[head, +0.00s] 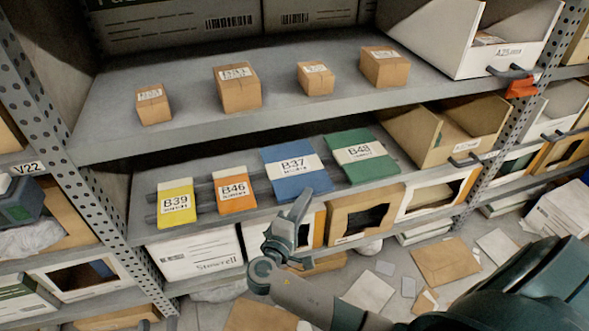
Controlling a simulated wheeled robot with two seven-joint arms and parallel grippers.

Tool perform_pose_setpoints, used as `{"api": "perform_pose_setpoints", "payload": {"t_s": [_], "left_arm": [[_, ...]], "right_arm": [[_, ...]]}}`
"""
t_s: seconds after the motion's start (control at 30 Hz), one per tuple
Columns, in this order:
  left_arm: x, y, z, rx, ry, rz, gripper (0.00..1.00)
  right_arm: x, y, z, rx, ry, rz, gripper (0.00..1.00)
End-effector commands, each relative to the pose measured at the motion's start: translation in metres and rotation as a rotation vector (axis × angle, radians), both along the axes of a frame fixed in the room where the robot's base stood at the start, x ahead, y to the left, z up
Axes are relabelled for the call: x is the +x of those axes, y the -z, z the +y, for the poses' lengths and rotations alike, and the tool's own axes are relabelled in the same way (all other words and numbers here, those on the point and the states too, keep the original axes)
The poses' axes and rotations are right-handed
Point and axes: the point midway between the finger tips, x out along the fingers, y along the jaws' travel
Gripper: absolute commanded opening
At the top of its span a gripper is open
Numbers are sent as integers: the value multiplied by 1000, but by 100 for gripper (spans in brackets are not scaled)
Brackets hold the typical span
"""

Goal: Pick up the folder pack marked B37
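The blue folder pack B37 (289,187) lies on the middle shelf between the orange pack B46 (234,205) and the green pack B48 (372,172). Its white label faces me. One gripper shows, on an arm from the lower right; I take it as my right gripper (300,205). Its fingers point up in front of the shelf edge, overlapping the lower right edge of B37 in the picture. I cannot tell whether they touch it, or how far apart they are. My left gripper is not in view.
The yellow pack B39 (177,201) lies at the shelf's left end, and an open cardboard bin (424,133) stands at its right. Small boxes (237,90) stand on the shelf above (190,113). Perforated posts (62,138) flank the bay. Papers and envelopes (445,263) litter the floor.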

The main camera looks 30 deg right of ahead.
Motion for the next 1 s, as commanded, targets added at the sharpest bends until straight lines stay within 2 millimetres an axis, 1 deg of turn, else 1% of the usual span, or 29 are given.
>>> {"api": "perform_pose_setpoints", "payload": {"t_s": [0.1,0.43,0.53,0.67,0.8,1.0], "left_arm": [[0,-3,0,-5,-1,-14,31],[0,-3,0,-5,-1,-15,31],[0,-3,0,-5,-2,-17,31],[0,-7,0,-11,-4,-39,31],[-4,-16,-1,-28,-2,-91,31],[-6,-25,-2,-44,-4,-134,31]], "right_arm": [[3,0,-5,1,0,1,20],[4,0,-6,1,0,1,20],[5,0,-10,-1,0,0,20],[8,0,-22,-2,0,0,20],[13,0,-40,-4,0,0,20],[24,0,-53,-1,-1,-1,20]]}}
